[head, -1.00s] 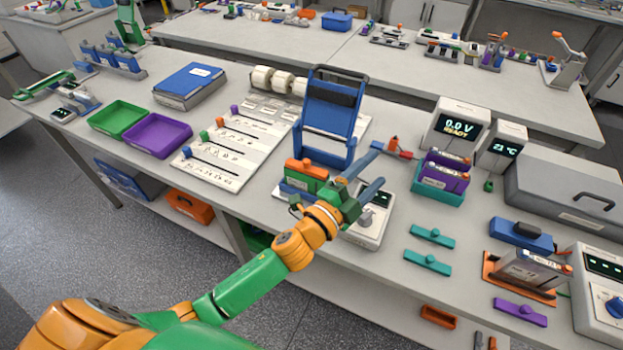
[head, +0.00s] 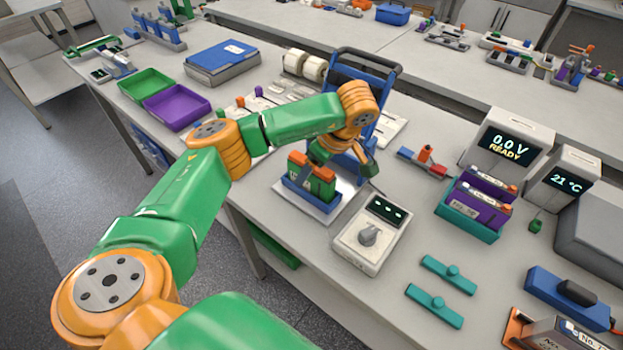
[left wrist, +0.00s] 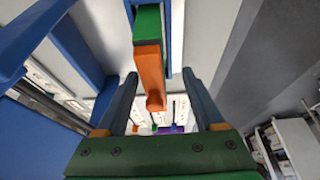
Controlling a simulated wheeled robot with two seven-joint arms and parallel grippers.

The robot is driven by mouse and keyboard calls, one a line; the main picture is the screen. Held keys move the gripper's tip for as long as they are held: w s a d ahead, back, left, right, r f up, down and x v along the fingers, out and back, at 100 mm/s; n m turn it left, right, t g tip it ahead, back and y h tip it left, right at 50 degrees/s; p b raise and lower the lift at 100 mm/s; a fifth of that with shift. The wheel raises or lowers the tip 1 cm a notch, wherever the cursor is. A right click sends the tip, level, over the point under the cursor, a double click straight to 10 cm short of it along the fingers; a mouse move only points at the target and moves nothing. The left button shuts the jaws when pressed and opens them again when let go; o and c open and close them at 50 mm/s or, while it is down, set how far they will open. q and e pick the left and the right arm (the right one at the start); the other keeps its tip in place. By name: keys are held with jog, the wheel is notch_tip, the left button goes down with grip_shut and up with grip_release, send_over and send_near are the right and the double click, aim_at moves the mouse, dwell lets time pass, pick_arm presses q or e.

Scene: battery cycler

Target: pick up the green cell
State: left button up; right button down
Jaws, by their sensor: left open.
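The green cells with orange tops (head: 313,185) stand side by side in a blue holder (head: 306,203) on the bench. My left gripper (head: 350,165) is close behind and above the holder, with its fingers partly hidden by my wrist. In the left wrist view, one green cell (left wrist: 147,24) with an orange end (left wrist: 151,70) lies in line with the gap between the open, empty fingers (left wrist: 159,78). I cannot tell whether its orange end is between the fingertips or just beyond them. My right gripper is not in view.
A blue upright frame (head: 372,85) stands just behind my left gripper. A grey box with a dial (head: 371,234) sits right of the holder. Purple cells in a teal holder (head: 467,225) stand farther right. Green (head: 147,84) and purple trays (head: 177,107) lie left.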

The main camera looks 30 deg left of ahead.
pick_arm(q)
jog(key=f, duration=0.1)
jog(key=w+a+f, duration=0.1)
jog(key=shift+f, duration=0.4)
jog(key=shift+s+r, duration=0.1)
jog(key=shift+s, duration=0.1)
jog(key=c, duration=0.6)
grip_shut()
